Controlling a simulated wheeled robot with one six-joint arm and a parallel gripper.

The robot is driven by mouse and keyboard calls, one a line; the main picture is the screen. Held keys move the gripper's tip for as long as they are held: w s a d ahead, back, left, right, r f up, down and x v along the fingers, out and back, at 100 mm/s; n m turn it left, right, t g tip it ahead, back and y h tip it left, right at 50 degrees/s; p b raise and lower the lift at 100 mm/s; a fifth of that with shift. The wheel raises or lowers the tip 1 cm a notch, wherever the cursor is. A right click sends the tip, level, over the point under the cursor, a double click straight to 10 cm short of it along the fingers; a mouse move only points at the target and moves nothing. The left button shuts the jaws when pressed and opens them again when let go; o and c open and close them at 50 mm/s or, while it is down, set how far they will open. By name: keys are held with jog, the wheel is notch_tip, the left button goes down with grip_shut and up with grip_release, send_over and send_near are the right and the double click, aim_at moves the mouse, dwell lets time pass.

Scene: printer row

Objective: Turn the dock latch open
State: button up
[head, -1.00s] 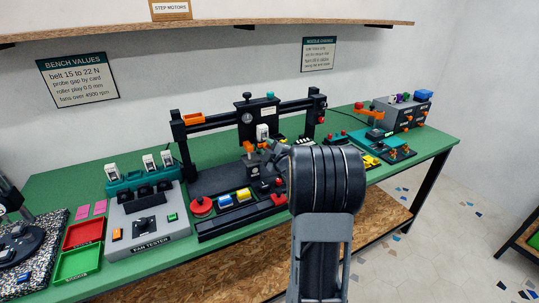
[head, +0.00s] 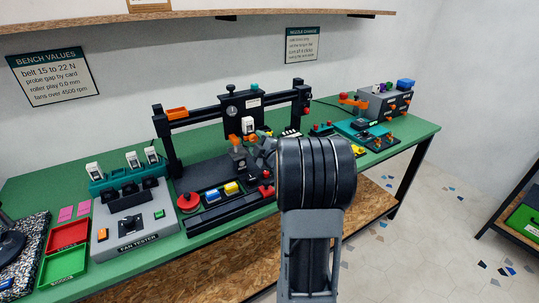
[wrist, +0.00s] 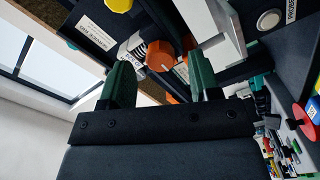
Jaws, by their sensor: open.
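In the wrist view an orange knob-like part (wrist: 160,55), which looks like the dock latch, sits on a dark body beside a white ribbed piece. My gripper (wrist: 161,78) is open, its two dark green fingers apart, with the orange part just beyond and between their tips. I see no contact. In the head view small orange parts (head: 237,141) show at the carriage of the black gantry machine (head: 205,113). My arm covers much of that spot, so the fingers and the latch's exact turn are hard to tell there.
The fan tester (head: 133,222) stands left of the gantry, with red (head: 68,237) and green (head: 64,265) trays beyond it. A grey box with orange knobs (head: 386,104) is at the bench's right end. A shelf (head: 200,24) runs above.

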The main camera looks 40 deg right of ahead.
jog(key=s+a+b, duration=0.1)
jog(key=s, duration=1)
jog(key=shift+s+a, duration=0.3)
